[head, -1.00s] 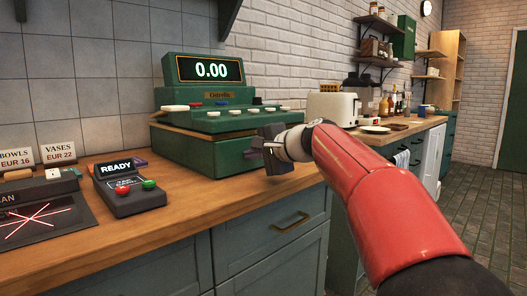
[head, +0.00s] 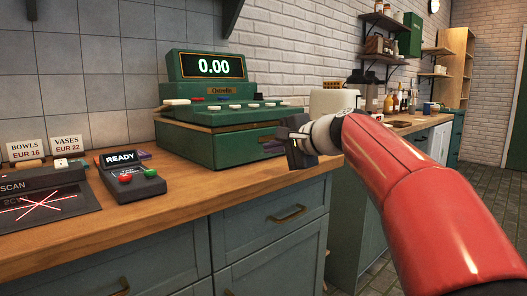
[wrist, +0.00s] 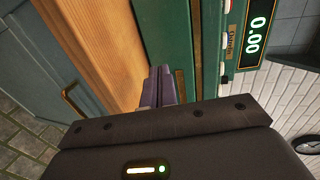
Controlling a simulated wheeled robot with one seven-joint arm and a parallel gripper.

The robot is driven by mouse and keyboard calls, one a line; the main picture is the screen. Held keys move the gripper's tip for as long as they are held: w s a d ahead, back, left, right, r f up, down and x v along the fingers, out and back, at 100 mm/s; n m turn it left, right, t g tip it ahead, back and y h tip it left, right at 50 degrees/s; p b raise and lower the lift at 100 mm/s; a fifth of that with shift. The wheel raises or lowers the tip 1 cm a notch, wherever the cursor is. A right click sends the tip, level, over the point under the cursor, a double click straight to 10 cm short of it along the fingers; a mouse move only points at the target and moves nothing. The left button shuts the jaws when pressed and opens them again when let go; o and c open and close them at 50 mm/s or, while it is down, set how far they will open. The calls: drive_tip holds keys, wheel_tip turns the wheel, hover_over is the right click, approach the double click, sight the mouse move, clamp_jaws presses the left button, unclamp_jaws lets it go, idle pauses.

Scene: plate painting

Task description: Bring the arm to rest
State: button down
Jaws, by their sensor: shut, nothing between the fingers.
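My gripper (head: 291,144) is shut and empty at the end of my red arm in the head view. It hovers in front of the right side of the green cash register (head: 222,112), above the front edge of the wooden counter (head: 190,202). In the wrist view the closed fingers (wrist: 158,86) point toward the counter and the green register (wrist: 165,35). I cannot tell the exact gap between the fingers and the register; they look apart.
A card terminal (head: 131,177) reading READY and a scan pad (head: 45,207) lie at the left, with price signs (head: 27,150) behind. A white toaster (head: 333,102) stands beyond my gripper. Drawers with brass handles (head: 289,214) lie below the counter. Floor shows at the right.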

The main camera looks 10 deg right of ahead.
drive_tip(key=v, duration=0.5)
drive_tip(key=s+d+f+n+g+h, duration=0.1)
drive_tip(key=s+f+n+g+h, duration=0.2)
drive_tip(key=s+f, duration=1.1)
drive_tip(key=s+d+f+n+g+h, duration=0.2)
drive_tip(key=s+f+n+h, duration=0.3)
drive_tip(key=s+f, duration=1)
wheel_tip(320, 180, down, 2)
drive_tip(key=n+g, duration=0.1)
drive_tip(key=n, duration=0.1)
drive_tip(key=shift+s+n, duration=0.25)
drive_tip(key=shift+n, duration=0.15)
